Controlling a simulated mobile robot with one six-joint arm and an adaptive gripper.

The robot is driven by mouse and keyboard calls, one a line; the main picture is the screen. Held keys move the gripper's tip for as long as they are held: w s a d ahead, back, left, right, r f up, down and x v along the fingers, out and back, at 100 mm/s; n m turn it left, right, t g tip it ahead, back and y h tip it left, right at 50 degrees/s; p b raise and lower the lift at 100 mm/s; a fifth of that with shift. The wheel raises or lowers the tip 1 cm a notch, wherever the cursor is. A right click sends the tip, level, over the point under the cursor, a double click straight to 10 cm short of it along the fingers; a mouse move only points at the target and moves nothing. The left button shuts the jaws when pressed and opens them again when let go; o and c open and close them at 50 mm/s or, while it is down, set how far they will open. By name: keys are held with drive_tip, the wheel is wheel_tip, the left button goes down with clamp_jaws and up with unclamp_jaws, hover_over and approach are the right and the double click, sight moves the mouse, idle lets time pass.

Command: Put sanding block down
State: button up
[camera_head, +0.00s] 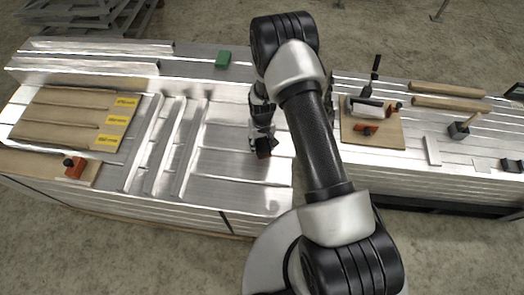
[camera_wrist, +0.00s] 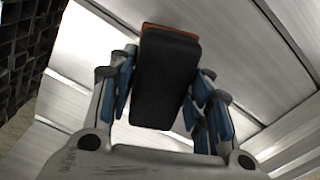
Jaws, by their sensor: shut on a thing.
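The sanding block (camera_wrist: 166,78) is a dark, nearly black block with an orange-brown edge at its far end. My gripper (camera_wrist: 162,90) is shut on it, with blue-padded fingers on both sides. In the head view, my gripper (camera_head: 262,132) points down over the bare aluminium panels in the middle of the left stack. The block shows there as a small dark and orange piece (camera_head: 263,152) at the fingertips. I cannot tell whether its underside touches the panel. My arm hides part of the surface to the right.
Aluminium profiles (camera_head: 155,145) lie left of my gripper, beside cardboard pieces with yellow labels (camera_head: 75,115). On the right, a wooden board (camera_head: 372,133) holds tools, and wooden bars (camera_head: 447,88) lie behind. Bare panel surrounds my gripper's left side.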

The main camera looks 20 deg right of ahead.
drive_tip(key=shift+f+b, duration=0.6)
drive_tip(key=shift+f, duration=1.55)
drive_tip(key=shift+f, duration=0.25)
drive_tip(key=o, duration=1.1)
drive_tip(key=shift+r, duration=0.1)
